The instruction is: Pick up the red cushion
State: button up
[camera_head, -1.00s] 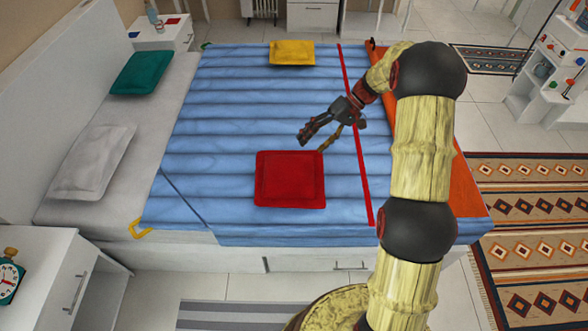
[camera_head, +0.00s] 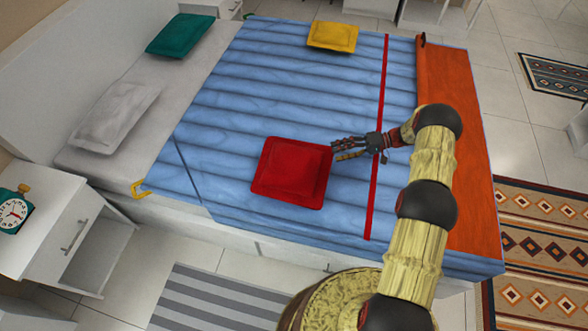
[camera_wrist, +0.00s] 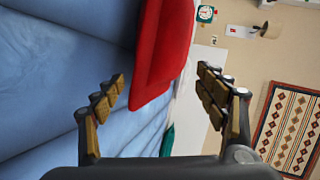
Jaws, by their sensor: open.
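The red cushion (camera_head: 292,172) lies flat on the blue bedspread, towards the near side of the bed, in the head view. My gripper (camera_head: 336,149) is at the cushion's right edge, near its far right corner, with its fingers pointing left. In the wrist view the fingers are spread apart and empty, with my gripper (camera_wrist: 160,92) open. The red cushion (camera_wrist: 162,50) shows ahead between and beyond the fingertips there. I cannot tell whether a finger touches it.
The bed's blue bedspread (camera_head: 240,105) has a red stripe and an orange band on the right. A yellow cushion (camera_head: 333,37), a green cushion (camera_head: 180,35) and a white pillow (camera_head: 115,116) lie on the bed. A nightstand (camera_head: 45,245) with a clock (camera_head: 13,212) stands at left.

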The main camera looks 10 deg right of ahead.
aim_at(320, 157)
jog(key=b+x, duration=0.3)
jog(key=x, duration=0.6)
jog(key=shift+w+a, duration=0.2)
jog(key=shift+a, duration=0.05)
jog(key=shift+c, duration=0.8)
jog(key=c, duration=0.9)
